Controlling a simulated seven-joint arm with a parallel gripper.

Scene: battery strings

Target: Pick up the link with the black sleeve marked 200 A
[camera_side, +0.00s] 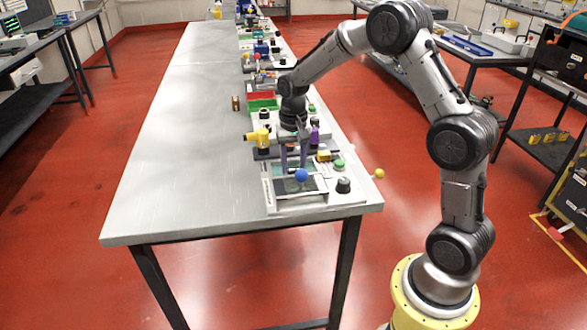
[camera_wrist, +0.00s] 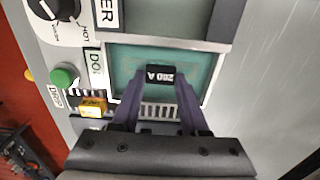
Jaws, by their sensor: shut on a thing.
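The link with the black sleeve marked 200 A (camera_wrist: 160,75) shows in the wrist view, between the tips of my gripper's two purple fingers (camera_wrist: 160,84). My gripper is shut on it. Behind it is a teal panel in a pale frame (camera_wrist: 125,60). In the side view my gripper (camera_side: 294,164) points down over the near end of the bench; the link cannot be made out there. Whether the link is clear of the panel cannot be told.
In the wrist view a yellow-orange block (camera_wrist: 93,106), a green button (camera_wrist: 64,76) and a black knob (camera_wrist: 50,8) are left of the fingers. In the side view a blue ball (camera_side: 301,175) and a yellow part (camera_side: 257,137) are close by. The bench's left side (camera_side: 180,150) is clear.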

